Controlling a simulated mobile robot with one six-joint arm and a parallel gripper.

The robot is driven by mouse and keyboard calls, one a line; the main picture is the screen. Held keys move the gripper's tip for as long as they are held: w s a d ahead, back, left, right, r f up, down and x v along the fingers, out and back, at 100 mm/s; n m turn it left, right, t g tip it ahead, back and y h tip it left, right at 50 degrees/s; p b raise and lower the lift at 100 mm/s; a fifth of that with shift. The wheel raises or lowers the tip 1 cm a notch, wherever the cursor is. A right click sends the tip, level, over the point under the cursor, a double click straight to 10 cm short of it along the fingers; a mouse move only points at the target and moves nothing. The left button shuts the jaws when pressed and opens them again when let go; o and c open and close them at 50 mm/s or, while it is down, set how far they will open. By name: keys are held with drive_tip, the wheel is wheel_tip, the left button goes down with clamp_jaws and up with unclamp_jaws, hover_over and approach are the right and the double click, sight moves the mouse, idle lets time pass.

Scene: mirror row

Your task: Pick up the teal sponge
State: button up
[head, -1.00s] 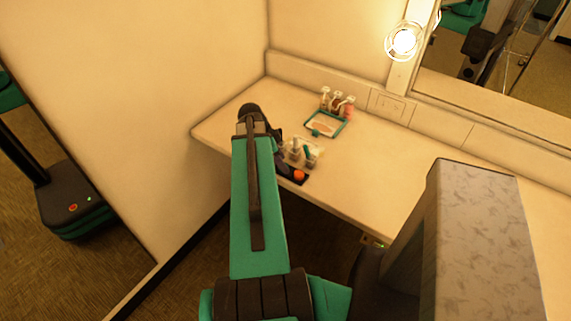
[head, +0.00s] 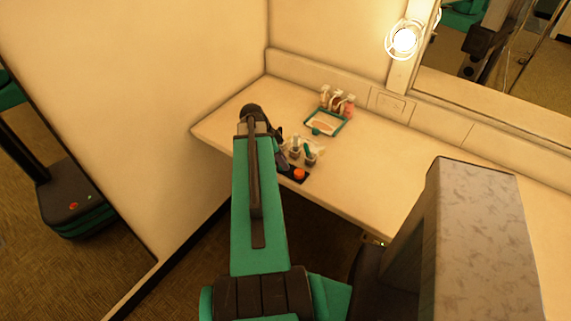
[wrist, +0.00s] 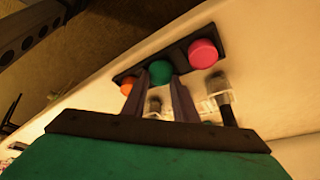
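The teal sponge (wrist: 160,72) is a round pad in the middle of a dark tray (wrist: 128,74), between an orange sponge (wrist: 128,86) and a pink sponge (wrist: 203,53). In the wrist view, my gripper (wrist: 158,80) is open, with its two fingers apart and the tips close to the teal sponge, one toward each side. I cannot tell whether they touch it.
A clear holder with dark-capped items (wrist: 218,90) stands right beside the tray. Farther back are a teal-framed tray (head: 318,133) and small bottles (head: 338,102). The wall (head: 150,90) is close on the left. The counter (head: 370,170) is clear to the right.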

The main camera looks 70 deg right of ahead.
drive_tip(key=shift+r, duration=0.1)
drive_tip(key=shift+c, duration=0.2)
wheel_tip(320, 180, up, 10)
drive_tip(key=b, duration=0.2)
drive_tip(key=shift+b, duration=0.35)
idle(0.5)
idle(0.4)
